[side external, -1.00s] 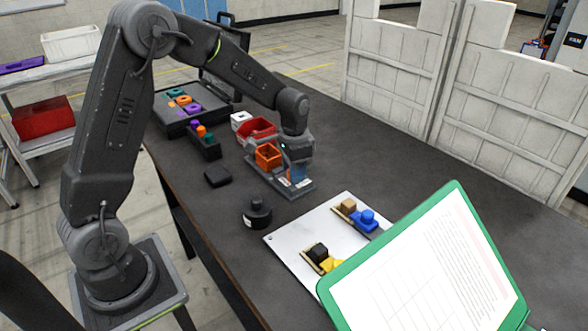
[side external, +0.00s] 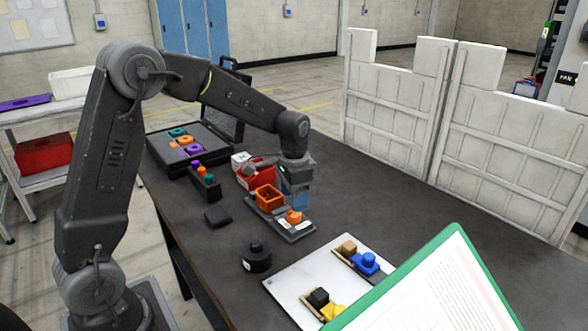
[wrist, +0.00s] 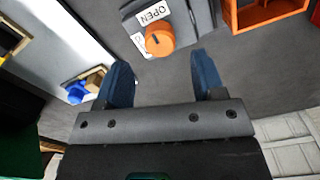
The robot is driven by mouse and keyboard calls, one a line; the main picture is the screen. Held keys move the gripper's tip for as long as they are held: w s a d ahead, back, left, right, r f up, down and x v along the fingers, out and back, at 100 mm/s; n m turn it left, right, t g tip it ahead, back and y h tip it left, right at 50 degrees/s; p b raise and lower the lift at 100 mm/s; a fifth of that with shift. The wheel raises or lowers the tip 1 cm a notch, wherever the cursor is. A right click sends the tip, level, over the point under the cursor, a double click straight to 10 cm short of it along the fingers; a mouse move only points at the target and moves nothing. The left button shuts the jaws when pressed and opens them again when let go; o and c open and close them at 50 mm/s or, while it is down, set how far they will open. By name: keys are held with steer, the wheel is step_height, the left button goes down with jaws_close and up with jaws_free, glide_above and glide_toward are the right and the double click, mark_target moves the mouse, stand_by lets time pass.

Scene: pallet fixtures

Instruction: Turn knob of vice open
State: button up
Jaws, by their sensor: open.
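The vice (side external: 278,227) is a grey fixture on the dark table. Its orange knob (side external: 294,216) sits at its near right end. In the wrist view, the knob (wrist: 160,38) shows a dark mark on its face, beside a white label reading OPEN (wrist: 152,12). A second label is partly visible. My gripper (side external: 297,204) is above the knob, its blue fingers pointing down. In the wrist view, my gripper (wrist: 162,75) is open and empty, with its fingers apart and the knob ahead of the gap, not between the tips.
An orange box (side external: 268,197) stands by the vice, with a red bin (side external: 257,174) behind. A white board (side external: 300,285) with blue, yellow and black parts lies in front. A black round piece (side external: 256,258) is left of it. A green-edged clipboard (side external: 395,275) blocks the near right.

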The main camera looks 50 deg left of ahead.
step_height(320, 180, up, 9)
stand_by(0.3)
steer(key=shift+r, duration=0.1)
steer(key=s+d+r+n+t, duration=0.1)
steer(key=s+d, duration=0.3)
steer(key=s, duration=0.7)
steer(key=s+d+r+n+t, duration=0.1)
steer(key=s+d+t, duration=0.3)
steer(key=s, duration=0.7)
steer(key=shift+s+d+r+n+t, duration=0.15)
steer(key=shift+s+n+t, duration=0.15)
steer(key=shift+n, duration=0.3)
